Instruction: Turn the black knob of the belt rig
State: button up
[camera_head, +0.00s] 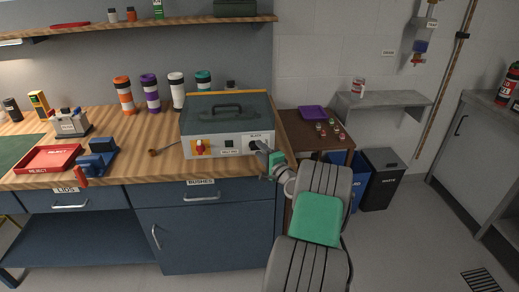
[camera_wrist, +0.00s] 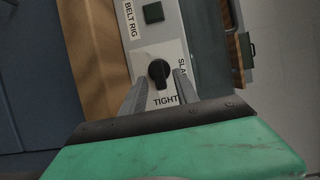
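The belt rig (camera_head: 215,139) is a pale box with a dark translucent lid, standing on the wooden bench. Its black knob (camera_wrist: 159,73) is on the white front panel, between a SLACK label at the right and a TIGHT label below in the wrist view. My gripper (camera_wrist: 161,79) is open. Its fingertips are spread to either side of the knob's lower part in the picture; I cannot tell whether they touch it. In the head view my gripper (camera_head: 260,147) is at the panel's right end and covers much of the knob.
A red control (camera_head: 200,146) is at the panel's left. A wooden-handled tool (camera_head: 160,151) lies left of the rig. A low brown table (camera_head: 296,128) with a purple tray stands at right.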

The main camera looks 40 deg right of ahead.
jog(key=shift+w, duration=0.4)
jog(key=shift+c, duration=0.2)
grip_shut()
